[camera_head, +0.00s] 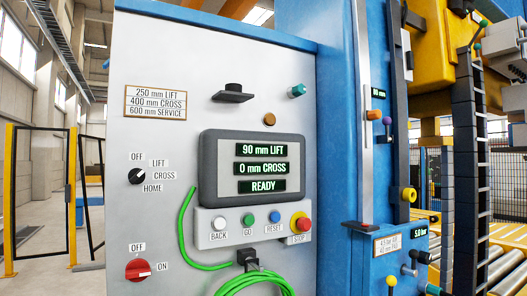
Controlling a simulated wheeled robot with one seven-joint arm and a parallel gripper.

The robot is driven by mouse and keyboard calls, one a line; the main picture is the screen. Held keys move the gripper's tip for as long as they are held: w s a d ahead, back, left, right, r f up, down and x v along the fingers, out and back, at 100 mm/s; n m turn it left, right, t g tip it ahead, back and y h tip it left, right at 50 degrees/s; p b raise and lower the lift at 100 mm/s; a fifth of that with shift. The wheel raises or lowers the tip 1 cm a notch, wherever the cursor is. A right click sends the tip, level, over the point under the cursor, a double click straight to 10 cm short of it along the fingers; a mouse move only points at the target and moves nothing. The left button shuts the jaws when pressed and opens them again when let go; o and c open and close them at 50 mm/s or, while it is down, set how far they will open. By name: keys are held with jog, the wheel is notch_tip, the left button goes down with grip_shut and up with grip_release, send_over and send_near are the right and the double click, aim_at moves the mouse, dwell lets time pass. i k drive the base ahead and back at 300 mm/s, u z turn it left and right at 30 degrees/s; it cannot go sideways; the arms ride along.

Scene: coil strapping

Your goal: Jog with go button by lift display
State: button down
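The lift display (261,150) is the top line of a dark grey screen and reads 90 mm LIFT. Below it, a cross line (261,169) reads 0 mm CROSS and a status line (261,186) reads READY. The green go button (248,220) sits on a light strip under the screen, between the white back button (219,224) and the blue reset button (274,217). A black selector knob (137,177) at left has OFF, LIFT, CROSS and HOME labels; its exact setting is too small to tell. My gripper is not in view.
A red stop button (302,225) on yellow is right of reset. A red on/off switch (138,270) is low left. A green cable (247,283) coils below the buttons. A placard (155,102) lists 250 mm LIFT, 400 mm CROSS, 600 mm SERVICE. Nothing covers the buttons.

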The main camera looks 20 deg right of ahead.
aim_at(249, 220)
jog(key=u, duration=0.45)
jog(key=k, duration=0.55)
jog(key=u, duration=1)
jog(key=i, duration=1.1)
jog(key=z, duration=0.85)
